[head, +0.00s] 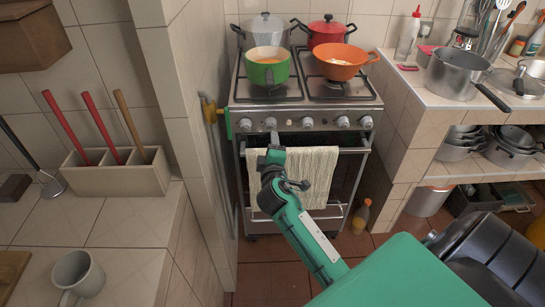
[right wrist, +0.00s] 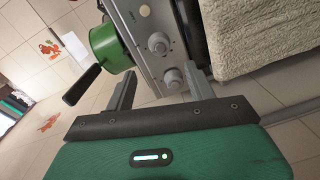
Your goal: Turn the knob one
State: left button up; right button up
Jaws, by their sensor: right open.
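The stove's front panel (head: 325,122) carries a row of several grey knobs, including the leftmost knob (head: 246,124) and the second knob (head: 270,123). My right gripper (head: 274,138) is in front of the panel, just below the second knob. In the right wrist view, the jaws (right wrist: 160,72) are apart and empty. A near knob (right wrist: 172,78) shows between the fingers, with another knob (right wrist: 158,43) beyond it. I cannot tell whether a finger touches the near knob. My left gripper is not in view.
A cream towel (head: 318,170) hangs on the oven's front, close to my right gripper. A green pot (head: 267,70), an orange pan (head: 340,65), a grey pot (head: 264,32) and a red pot (head: 324,32) stand on the stove. Tiled counters flank it.

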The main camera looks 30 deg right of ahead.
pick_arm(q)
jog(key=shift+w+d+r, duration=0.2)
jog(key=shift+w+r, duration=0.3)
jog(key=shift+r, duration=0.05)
pick_arm(e)
jog(key=v, duration=0.4)
jog(key=shift+a, duration=0.1)
jog(key=shift+f, duration=0.1)
